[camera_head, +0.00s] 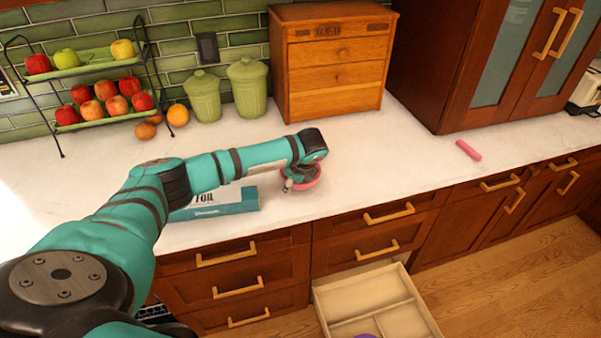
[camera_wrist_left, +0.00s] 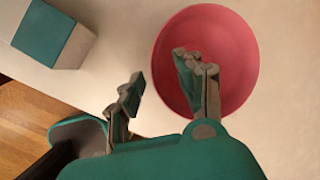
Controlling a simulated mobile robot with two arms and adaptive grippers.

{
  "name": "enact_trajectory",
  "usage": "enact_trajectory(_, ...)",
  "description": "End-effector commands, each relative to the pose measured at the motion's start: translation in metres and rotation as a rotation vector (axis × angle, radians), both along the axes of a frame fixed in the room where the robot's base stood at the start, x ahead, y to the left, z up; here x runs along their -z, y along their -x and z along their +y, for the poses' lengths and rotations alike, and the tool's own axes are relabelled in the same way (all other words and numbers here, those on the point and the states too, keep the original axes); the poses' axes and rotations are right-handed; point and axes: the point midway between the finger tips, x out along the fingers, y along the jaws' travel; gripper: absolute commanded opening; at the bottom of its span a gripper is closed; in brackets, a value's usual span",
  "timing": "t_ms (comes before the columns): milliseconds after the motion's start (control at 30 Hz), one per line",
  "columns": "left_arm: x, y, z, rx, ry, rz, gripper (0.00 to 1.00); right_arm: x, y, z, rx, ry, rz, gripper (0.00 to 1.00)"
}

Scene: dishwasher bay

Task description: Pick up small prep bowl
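The small prep bowl is a round pink bowl (camera_head: 311,181) on the white counter, close to its front edge. In the left wrist view the bowl (camera_wrist_left: 234,55) fills the upper right, upright and seemingly empty. My left gripper (camera_head: 289,184) is over the bowl's left side and partly hides it in the head view. In the left wrist view the gripper (camera_wrist_left: 158,73) is open. One finger is over the bowl's inside and the other is outside its rim. I cannot tell whether either finger touches the bowl. My right gripper is not in view.
A teal foil box (camera_head: 222,205) lies left of the bowl, under my left arm. Green canisters (camera_head: 247,88), a wooden drawer chest (camera_head: 335,62) and a fruit rack (camera_head: 98,90) stand at the back. An open drawer (camera_head: 360,294) sticks out below. A pink stick (camera_head: 468,150) lies right; the counter between is clear.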

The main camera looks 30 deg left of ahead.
Motion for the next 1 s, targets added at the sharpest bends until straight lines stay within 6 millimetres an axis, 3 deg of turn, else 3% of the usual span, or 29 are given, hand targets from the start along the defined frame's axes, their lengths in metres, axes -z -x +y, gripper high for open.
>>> enact_trajectory(300,0.0077,-0.0012,0.0027,0.001,0.0,0.0,0.36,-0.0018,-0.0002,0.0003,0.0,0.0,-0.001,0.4)
enact_trajectory(600,0.0073,-0.0012,0.0026,0.001,0.0,0.0,0.0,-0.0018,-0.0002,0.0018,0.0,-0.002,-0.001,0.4)
enact_trajectory(1000,0.0067,-0.0015,0.0027,0.0,0.0,-0.001,0.0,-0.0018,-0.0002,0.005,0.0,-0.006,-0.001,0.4)
